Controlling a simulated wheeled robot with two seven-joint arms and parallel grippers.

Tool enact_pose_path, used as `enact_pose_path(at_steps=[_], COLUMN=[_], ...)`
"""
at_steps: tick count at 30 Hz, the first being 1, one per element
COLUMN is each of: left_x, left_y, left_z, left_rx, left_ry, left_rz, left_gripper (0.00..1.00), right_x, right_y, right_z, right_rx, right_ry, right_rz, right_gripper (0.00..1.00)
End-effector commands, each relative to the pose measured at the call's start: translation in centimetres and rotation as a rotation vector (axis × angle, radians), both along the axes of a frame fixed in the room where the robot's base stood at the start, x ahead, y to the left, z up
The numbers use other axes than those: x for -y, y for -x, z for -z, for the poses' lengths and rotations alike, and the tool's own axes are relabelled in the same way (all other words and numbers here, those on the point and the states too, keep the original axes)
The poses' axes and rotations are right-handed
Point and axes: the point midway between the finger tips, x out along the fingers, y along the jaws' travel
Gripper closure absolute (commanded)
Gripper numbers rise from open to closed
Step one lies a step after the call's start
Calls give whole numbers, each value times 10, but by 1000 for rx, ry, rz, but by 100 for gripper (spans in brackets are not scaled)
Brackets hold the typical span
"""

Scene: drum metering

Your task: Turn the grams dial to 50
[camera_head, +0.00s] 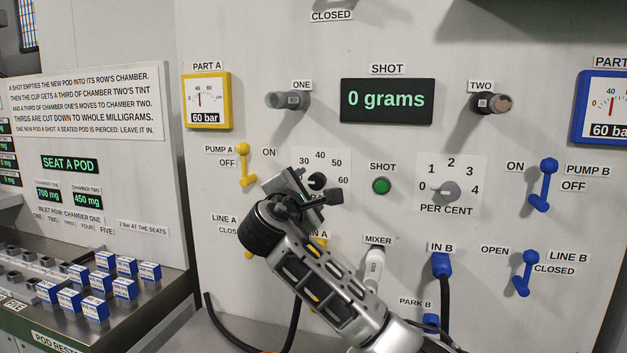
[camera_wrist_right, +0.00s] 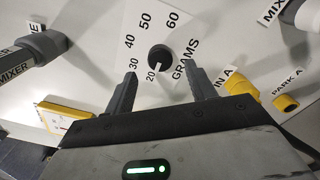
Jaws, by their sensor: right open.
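The grams dial (camera_head: 317,181) is a small black knob on a white scale plate in the panel, partly hidden by my right gripper in the head view. In the right wrist view the knob (camera_wrist_right: 160,57) shows with its white mark pointing at about 20. The numbers 20 to 60 are readable around it. My right gripper (camera_head: 308,187) is at the dial. In the wrist view its two fingers (camera_wrist_right: 163,75) are open, one on each side just below the knob, with gaps between; contact is not visible. My left gripper is out of view.
The shot display (camera_head: 387,101) reads 0 grams. A green shot button (camera_head: 381,186) and a per cent dial (camera_head: 446,191) lie right of the grams dial. The yellow pump A lever (camera_head: 244,163) is to its left. Yellow and grey connectors and the mixer hose (camera_head: 374,265) sit below.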

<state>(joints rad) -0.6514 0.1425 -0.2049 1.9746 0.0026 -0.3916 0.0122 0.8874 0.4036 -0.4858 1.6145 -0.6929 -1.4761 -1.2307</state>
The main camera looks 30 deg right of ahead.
Motion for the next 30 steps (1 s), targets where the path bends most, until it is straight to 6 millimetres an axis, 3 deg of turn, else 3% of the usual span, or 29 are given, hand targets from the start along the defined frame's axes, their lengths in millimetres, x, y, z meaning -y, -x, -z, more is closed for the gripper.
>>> enact_pose_path(at_steps=[7,19,20,24,30], left_x=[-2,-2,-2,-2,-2], left_y=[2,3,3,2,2], left_z=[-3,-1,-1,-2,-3], left_rx=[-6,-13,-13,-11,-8], left_ry=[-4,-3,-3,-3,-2], left_rz=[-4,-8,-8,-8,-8], left_gripper=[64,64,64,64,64], right_x=[27,32,32,32,32], right_y=[-22,-27,-27,-27,-27], right_z=[-1,0,0,0,1], right_rx=[0,1,1,1,4], right_ry=[-1,-2,-2,-2,-5], right_rz=[1,-1,-1,-1,-2], right_gripper=[44,44,50,88,88])
